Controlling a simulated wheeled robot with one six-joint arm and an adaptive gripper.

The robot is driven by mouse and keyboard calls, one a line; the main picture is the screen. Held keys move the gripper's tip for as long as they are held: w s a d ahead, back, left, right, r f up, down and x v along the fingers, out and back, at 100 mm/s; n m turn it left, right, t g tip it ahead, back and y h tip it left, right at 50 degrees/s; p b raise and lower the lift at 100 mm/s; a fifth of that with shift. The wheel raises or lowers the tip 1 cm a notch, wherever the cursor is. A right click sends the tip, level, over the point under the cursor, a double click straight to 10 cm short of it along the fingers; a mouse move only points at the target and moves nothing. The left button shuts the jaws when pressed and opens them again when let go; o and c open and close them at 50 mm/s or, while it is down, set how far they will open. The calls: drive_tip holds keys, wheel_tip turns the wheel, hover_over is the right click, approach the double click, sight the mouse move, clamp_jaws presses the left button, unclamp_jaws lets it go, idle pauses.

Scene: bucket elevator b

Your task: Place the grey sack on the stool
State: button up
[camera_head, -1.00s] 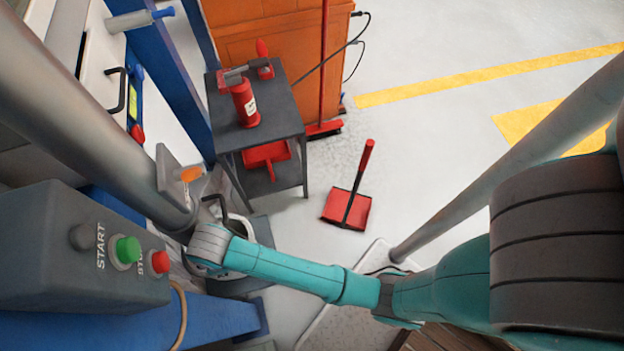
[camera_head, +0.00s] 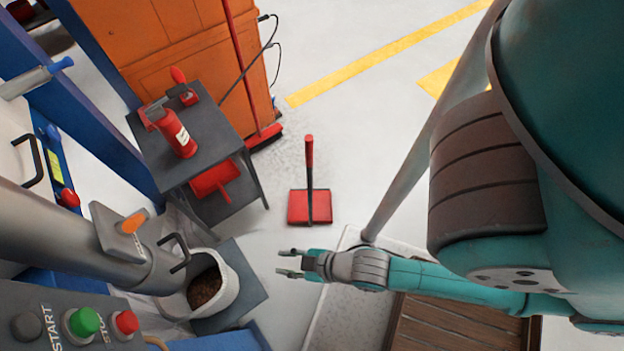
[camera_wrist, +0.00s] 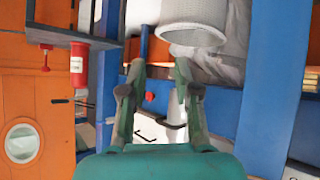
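A pale grey, open-topped, sack-like container (camera_head: 228,288) with brown grains in it stands below the metal pipe in the head view. I take it for the grey sack. It also shows in the wrist view (camera_wrist: 193,22), upside down at the top, with a woven-looking wall. A dark grey flat surface (camera_head: 245,268) lies under or beside it; I cannot tell whether this is the stool. My gripper (camera_head: 284,263) is open and empty, to the right of the container and apart from it. Its two spread fingers also show in the wrist view (camera_wrist: 157,85).
A red dustpan (camera_head: 298,208) lies on the floor. The metal pipe (camera_head: 75,230) and control box (camera_head: 60,315) crowd the left. Open floor lies at the upper right.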

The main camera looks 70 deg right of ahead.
drive_tip(key=s+d+r+m+t, duration=0.1)
drive_tip(key=s+r+t, duration=0.1)
drive_tip(key=s+r, duration=0.2)
drive_tip(key=s+d+r+m+t+h, duration=0.1)
drive_tip(key=s+r, duration=0.3)
drive_tip(key=r, duration=0.7)
drive_tip(key=shift+s+d+r+m+t+h, duration=0.2)
drive_tip(key=shift+s+d+m+t+h, duration=0.1)
drive_tip(key=shift+d+m+t, duration=0.35)
drive_tip(key=shift+c, duration=0.2)
